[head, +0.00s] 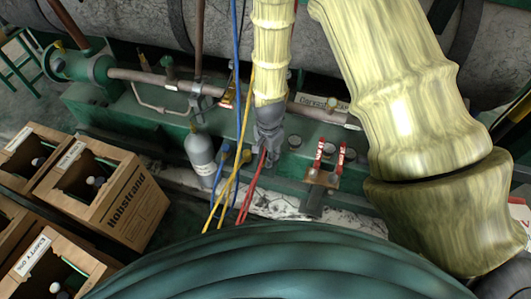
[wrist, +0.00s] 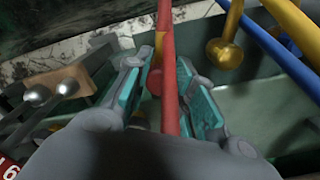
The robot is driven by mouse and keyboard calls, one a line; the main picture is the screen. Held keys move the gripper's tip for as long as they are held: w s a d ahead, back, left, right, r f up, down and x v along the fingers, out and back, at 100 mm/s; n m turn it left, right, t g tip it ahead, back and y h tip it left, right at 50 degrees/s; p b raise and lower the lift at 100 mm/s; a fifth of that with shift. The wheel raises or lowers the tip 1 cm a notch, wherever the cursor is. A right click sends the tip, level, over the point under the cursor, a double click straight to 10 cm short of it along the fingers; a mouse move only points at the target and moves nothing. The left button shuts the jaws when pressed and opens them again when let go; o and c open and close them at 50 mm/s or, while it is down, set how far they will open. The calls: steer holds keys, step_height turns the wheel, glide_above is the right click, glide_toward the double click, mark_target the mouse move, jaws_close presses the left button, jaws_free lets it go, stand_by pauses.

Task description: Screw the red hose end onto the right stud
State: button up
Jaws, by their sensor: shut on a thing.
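My gripper (head: 268,140) points down at the green machine frame in the head view. In the wrist view its teal-padded fingers (wrist: 170,95) are closed around the red hose end (wrist: 157,82). The red hose (head: 251,188) hangs below the gripper in the head view and runs up out of the wrist view. The hose end's tip is hidden between the fingers. I cannot clearly make out the right stud; the gripper hides part of the frame, so I cannot tell whether the hose end touches it.
A yellow hose (head: 232,185) and a blue hose (head: 238,70) run close beside the gripper. A brass fitting (wrist: 225,52) is near the fingers.

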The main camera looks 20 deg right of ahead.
steer(key=shift+f+b, duration=0.3)
steer(key=shift+f, duration=0.75)
stand_by(1.2)
steer(key=shift+r, duration=0.1)
